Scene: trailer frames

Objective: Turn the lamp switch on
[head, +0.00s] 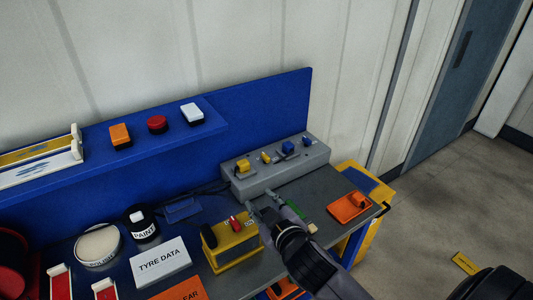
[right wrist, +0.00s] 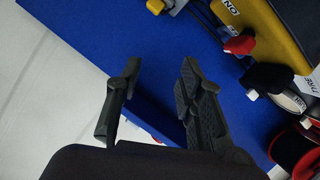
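A yellow box (head: 232,246) with a red switch (head: 236,223) and a black part at its left end sits on the bench. In the right wrist view the yellow box (right wrist: 262,30) is at upper right, with "ON" lettering and the red switch (right wrist: 240,44). I cannot tell the switch's setting. My right gripper (head: 263,203) is just right of and behind this box, near the grey panel. In the right wrist view its fingers (right wrist: 157,85) are apart, with nothing between them. My left gripper is not in view.
A grey panel (head: 290,173) with yellow and blue controls stands behind my right gripper. An orange switch box (head: 350,206) lies to the right. A "TYRE DATA" box (head: 160,262), paint bottle (head: 144,225) and round tub (head: 98,246) crowd the left. A blue shelf (head: 95,150) runs behind.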

